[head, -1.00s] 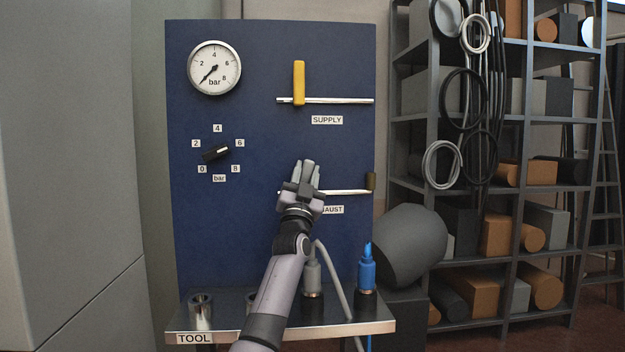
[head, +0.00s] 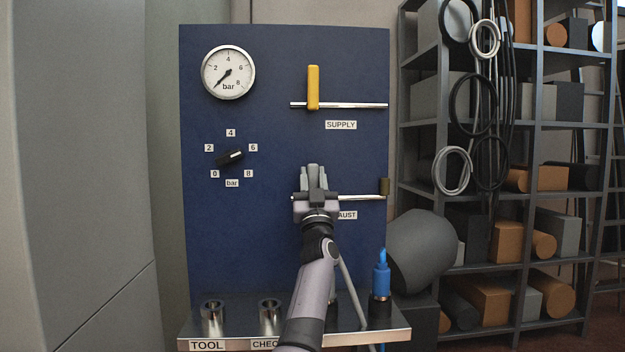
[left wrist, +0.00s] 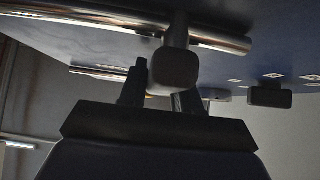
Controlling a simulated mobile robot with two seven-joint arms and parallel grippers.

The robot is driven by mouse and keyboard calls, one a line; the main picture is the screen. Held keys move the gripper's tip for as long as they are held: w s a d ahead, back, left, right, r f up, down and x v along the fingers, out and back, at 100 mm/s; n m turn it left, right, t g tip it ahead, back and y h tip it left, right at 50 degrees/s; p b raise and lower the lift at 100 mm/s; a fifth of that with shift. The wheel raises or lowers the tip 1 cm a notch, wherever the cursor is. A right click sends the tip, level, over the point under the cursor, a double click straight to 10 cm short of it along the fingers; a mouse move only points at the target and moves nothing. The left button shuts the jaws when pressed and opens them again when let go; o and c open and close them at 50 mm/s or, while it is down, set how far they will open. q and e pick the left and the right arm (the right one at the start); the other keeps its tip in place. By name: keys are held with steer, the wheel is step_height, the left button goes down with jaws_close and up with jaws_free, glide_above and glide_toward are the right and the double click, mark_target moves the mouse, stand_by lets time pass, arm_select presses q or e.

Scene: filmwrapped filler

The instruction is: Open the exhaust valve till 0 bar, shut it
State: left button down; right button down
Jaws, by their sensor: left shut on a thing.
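The exhaust valve's metal pipe (head: 356,198) crosses the lower right of the blue panel, with a dark end piece at its right. My left gripper (head: 314,172) is in front of it and hides the valve's handle and part of the EXHAUST label (head: 347,215). In the left wrist view a rounded grey handle (left wrist: 174,71) on a stem is between the fingers of my left gripper (left wrist: 160,88), which is shut on it. The pressure gauge (head: 228,72) has its needle pointing lower left, below the 2, near the bottom of the scale. My right gripper is out of view.
The supply valve's yellow handle (head: 313,88) stands upright above. A black selector knob (head: 230,158) is at the left. Below is a shelf (head: 240,343) with metal holders and a blue coupling (head: 381,278). A dark grey rounded body (head: 420,252) stands to the right.

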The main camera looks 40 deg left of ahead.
arm_select(q)
steer(key=shift+f, duration=0.2)
steer(key=c, duration=0.9)
jaws_free()
steer(key=shift+r, duration=0.1)
steer(key=shift+s+d+f, duration=0.2)
steer(key=shift+d+f, duration=0.05)
steer(key=shift+f, duration=0.15)
steer(key=shift+s+d+f, duration=0.1)
steer(key=shift+s+d, duration=0.1)
steer(key=shift+d, duration=0.05)
steer(key=s+d, duration=0.2)
steer(key=d, duration=0.1)
steer(key=s+d, duration=0.5)
steer(key=shift+s+d+b, duration=0.2)
steer(key=shift+d+b, duration=0.15)
steer(key=shift+d, duration=0.05)
